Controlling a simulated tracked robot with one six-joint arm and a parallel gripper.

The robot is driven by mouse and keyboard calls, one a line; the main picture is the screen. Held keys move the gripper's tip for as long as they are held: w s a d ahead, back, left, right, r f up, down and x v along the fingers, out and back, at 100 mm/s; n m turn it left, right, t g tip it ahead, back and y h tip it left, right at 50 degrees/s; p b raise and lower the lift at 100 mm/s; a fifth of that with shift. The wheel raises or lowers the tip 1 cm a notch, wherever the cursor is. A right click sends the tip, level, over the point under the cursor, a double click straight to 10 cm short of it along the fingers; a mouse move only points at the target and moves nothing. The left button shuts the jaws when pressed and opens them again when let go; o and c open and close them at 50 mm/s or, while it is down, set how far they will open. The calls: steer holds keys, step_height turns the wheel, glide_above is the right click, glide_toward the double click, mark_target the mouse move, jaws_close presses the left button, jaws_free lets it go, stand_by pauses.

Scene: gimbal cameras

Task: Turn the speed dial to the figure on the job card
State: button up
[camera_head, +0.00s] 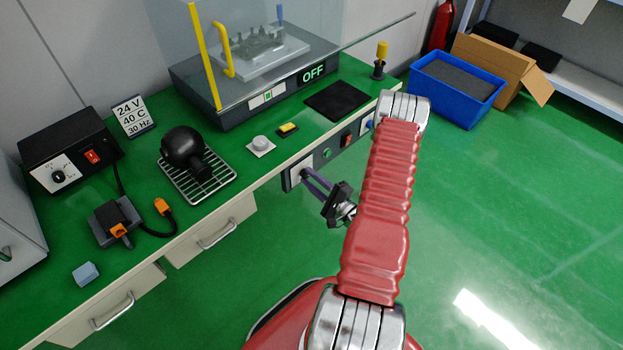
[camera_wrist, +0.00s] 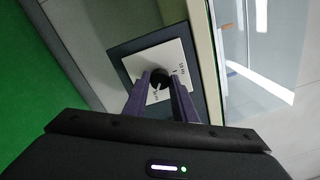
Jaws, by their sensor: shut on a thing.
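The job card (camera_head: 131,116) stands upright on the bench at the left in the head view and reads 24 V, 40 C, 30 Hz. The speed dial (camera_wrist: 158,80) is a black knob on a pale plate with small figures (camera_wrist: 174,61) in the wrist view. I cannot read the figures or the dial's setting surely. My gripper (camera_head: 306,174) reaches the bench's front panel (camera_head: 293,178) in the head view. Its purple fingers (camera_wrist: 158,83) are shut on the dial, one on each side. The fingers hide part of the plate.
Green, red and blue buttons (camera_head: 347,140) line the front panel right of the dial. A glass-guarded machine (camera_head: 255,97) with an OFF sign stands above. A black box (camera_head: 70,152) with its own knob sits at left.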

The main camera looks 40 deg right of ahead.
steer(key=shift+a+n, duration=0.15)
steer(key=shift+n, duration=0.45)
steer(key=shift+f, duration=0.1)
steer(key=o, duration=1)
steer(key=shift+o, duration=0.2)
steer(key=shift+s, duration=0.15)
steer(key=s, duration=1.3)
steer(key=shift+s+f, duration=0.15)
steer(key=shift+s, duration=0.15)
